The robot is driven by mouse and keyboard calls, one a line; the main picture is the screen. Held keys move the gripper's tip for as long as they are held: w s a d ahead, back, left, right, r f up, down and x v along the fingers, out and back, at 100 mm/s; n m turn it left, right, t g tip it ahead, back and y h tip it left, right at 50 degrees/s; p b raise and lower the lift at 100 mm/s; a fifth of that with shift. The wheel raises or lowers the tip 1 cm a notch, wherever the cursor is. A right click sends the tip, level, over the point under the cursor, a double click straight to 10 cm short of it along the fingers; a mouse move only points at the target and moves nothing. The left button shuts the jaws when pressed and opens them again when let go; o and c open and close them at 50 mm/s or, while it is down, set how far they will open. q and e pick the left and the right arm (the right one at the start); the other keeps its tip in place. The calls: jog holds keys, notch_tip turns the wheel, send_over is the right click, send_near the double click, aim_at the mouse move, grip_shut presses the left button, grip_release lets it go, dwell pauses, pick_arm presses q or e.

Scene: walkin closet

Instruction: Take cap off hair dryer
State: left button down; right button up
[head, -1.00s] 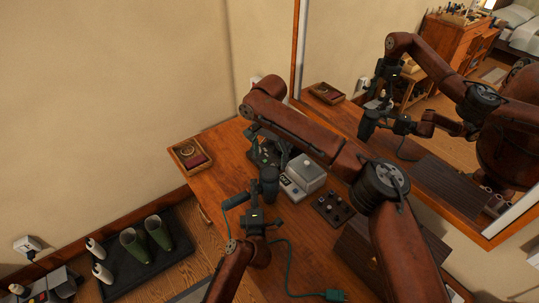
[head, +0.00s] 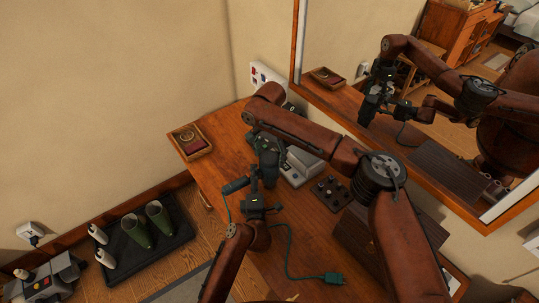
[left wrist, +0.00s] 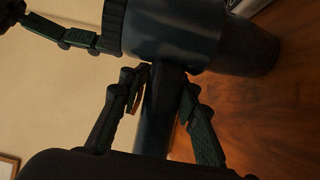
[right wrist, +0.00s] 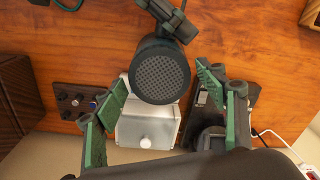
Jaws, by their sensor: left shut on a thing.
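The dark hair dryer (head: 269,170) is held up above the wooden dresser. My left gripper (head: 254,207) is shut on its handle, which shows between the fingers in the left wrist view (left wrist: 162,112). The cap (right wrist: 160,71), a dark round piece with a perforated grille and ribbed rim, is on the dryer's rear end. Its rim also shows in the left wrist view (left wrist: 113,24). My right gripper (right wrist: 161,78) is open, with a green-padded finger on each side of the cap. Gaps show beside the cap in the right wrist view. In the head view my right arm partly hides this end.
A silver-grey box (right wrist: 148,128) and a dark knobbed panel (head: 331,192) stand on the dresser near the dryer. A small wooden tray (head: 177,136) sits at the left corner. A green cord with plug (head: 333,277) lies in front. A mirror (head: 400,65) stands behind.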

pick_arm(q)
jog(key=shift+r, duration=0.1)
pick_arm(e)
jog(key=c, duration=1)
jog(key=n, duration=1.6)
jog(key=shift+a+n, duration=0.1)
jog(key=shift+n, duration=0.3)
jog(key=n, duration=1)
jog(key=shift+r, duration=0.1)
jog(key=n, duration=0.9)
jog(key=shift+r, duration=0.3)
jog(key=shift+s+r, duration=0.15)
jog(key=shift+r, duration=0.7)
